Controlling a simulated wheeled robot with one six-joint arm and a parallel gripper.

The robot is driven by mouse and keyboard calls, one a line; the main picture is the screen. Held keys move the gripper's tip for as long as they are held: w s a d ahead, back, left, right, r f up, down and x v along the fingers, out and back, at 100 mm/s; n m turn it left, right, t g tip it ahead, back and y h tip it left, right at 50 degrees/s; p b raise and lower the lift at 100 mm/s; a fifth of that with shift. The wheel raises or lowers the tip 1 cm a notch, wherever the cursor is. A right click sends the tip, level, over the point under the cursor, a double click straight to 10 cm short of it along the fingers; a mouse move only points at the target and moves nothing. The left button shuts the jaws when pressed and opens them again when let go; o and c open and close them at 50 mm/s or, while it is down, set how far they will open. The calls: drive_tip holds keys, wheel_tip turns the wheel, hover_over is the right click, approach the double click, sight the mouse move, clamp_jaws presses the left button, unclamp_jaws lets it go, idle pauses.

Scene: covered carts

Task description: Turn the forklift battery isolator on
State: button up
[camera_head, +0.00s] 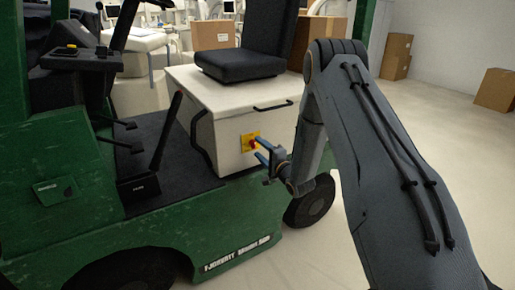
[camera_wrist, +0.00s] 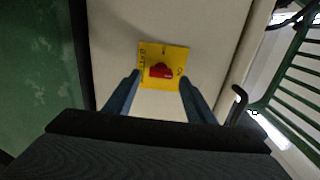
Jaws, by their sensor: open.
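The isolator is a red knob (camera_wrist: 160,71) on a yellow square plate (camera_wrist: 176,54) with small dark markings. It is fixed to the side of the forklift's cream battery box (camera_head: 226,133). In the head view the red knob (camera_head: 253,143) shows just left of my gripper (camera_head: 259,151). My gripper is open, its two blue fingers pointing at the plate. In the wrist view the fingers of my gripper (camera_wrist: 158,82) stand on the left and right of the knob, with clear gaps. I cannot tell the remaining distance to the plate.
The green forklift body (camera_head: 60,150) and its dark floor with a lever (camera_head: 165,135) lie left of the box. A black handle (camera_wrist: 238,105) is right of the plate.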

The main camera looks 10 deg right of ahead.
drive_tip(key=v, duration=0.5)
drive_tip(key=shift+s+d, duration=0.1)
drive_tip(key=shift+s, duration=0.1)
drive_tip(key=s+a+r+n+g+h+p, duration=0.1)
drive_tip(key=s+n+g, duration=0.4)
drive_tip(key=s, duration=0.8)
drive_tip(key=s+a+r+n+g+h+p, duration=0.1)
drive_tip(key=s+r+n+g, duration=0.3)
drive_tip(key=s, duration=1)
drive_tip(key=s+a+r+n+g+h+p, duration=0.1)
drive_tip(key=s+r+n+g+h, duration=0.2)
drive_tip(key=s, duration=1.1)
wheel_tip(320, 180, up, 3)
drive_tip(key=n+g, duration=0.2)
drive_tip(key=g, duration=0.3)
drive_tip(key=shift+s+a+n+h, duration=0.15)
drive_tip(key=shift+s+n+h, duration=0.05)
drive_tip(key=shift+n+h, duration=0.1)
drive_tip(key=shift+r, duration=0.1)
